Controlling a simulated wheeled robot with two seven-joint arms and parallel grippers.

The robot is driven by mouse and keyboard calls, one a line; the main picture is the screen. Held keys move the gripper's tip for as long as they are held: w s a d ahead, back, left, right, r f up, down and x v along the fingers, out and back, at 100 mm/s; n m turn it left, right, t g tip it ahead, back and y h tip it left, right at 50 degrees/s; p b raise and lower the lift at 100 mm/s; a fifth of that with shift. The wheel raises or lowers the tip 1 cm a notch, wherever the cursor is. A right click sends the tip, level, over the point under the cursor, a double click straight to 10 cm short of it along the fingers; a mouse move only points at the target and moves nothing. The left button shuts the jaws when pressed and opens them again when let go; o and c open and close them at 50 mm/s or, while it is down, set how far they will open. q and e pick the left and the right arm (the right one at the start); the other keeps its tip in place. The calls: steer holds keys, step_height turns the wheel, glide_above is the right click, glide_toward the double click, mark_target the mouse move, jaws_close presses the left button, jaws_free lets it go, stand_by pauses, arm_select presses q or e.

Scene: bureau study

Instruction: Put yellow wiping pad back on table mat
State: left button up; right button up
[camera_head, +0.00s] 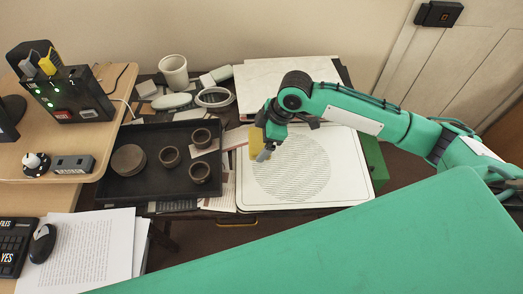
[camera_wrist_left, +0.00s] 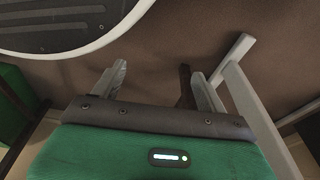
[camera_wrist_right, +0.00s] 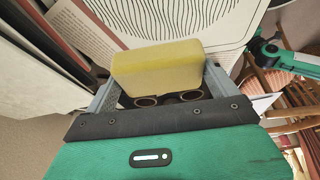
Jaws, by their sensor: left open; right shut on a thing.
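The yellow wiping pad (camera_wrist_right: 157,68) is held between the fingers of my right gripper (camera_wrist_right: 160,88) in the right wrist view. In the head view the pad (camera_head: 256,138) shows partly behind my right gripper (camera_head: 266,150), over the left part of the white table mat (camera_head: 345,192) with its round pattern of wavy lines. I cannot tell whether the pad touches the mat. My left gripper (camera_wrist_left: 155,85) is open and empty in the left wrist view; it is not in the head view.
A dark tray (camera_head: 133,188) with several brown cups and a round brown piece lies left of the mat. Papers, a white cup (camera_head: 174,73) and a white ring (camera_head: 214,97) lie behind. A wooden desk (camera_head: 95,135) with a black box (camera_head: 68,98) stands at left.

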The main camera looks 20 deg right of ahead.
step_height(320, 180, down, 6)
steer(key=shift+r, duration=0.1)
steer(key=shift+f, duration=0.25)
arm_select(q)
steer(key=shift+w+d+r, duration=0.15)
steer(key=shift+w+r, duration=0.4)
steer(key=shift+r, duration=0.15)
steer(key=shift+s, duration=0.1)
arm_select(e)
steer(key=o, duration=0.5)
steer(key=shift+f, duration=0.1)
steer(key=shift+o, duration=0.9)
steer(key=v, duration=0.4)
steer(key=shift+d+r, duration=0.1)
steer(key=shift+r, duration=0.15)
arm_select(q)
steer(key=shift+s+a+f, duration=0.1)
steer(key=shift+s+f, duration=0.25)
steer(key=shift+f, duration=0.2)
steer(key=shift+s+a+f, duration=0.1)
steer(key=shift+s+f, duration=0.25)
steer(key=shift+f, duration=0.2)
arm_select(e)
steer(key=v, duration=0.7)
steer(key=shift+r, duration=0.4)
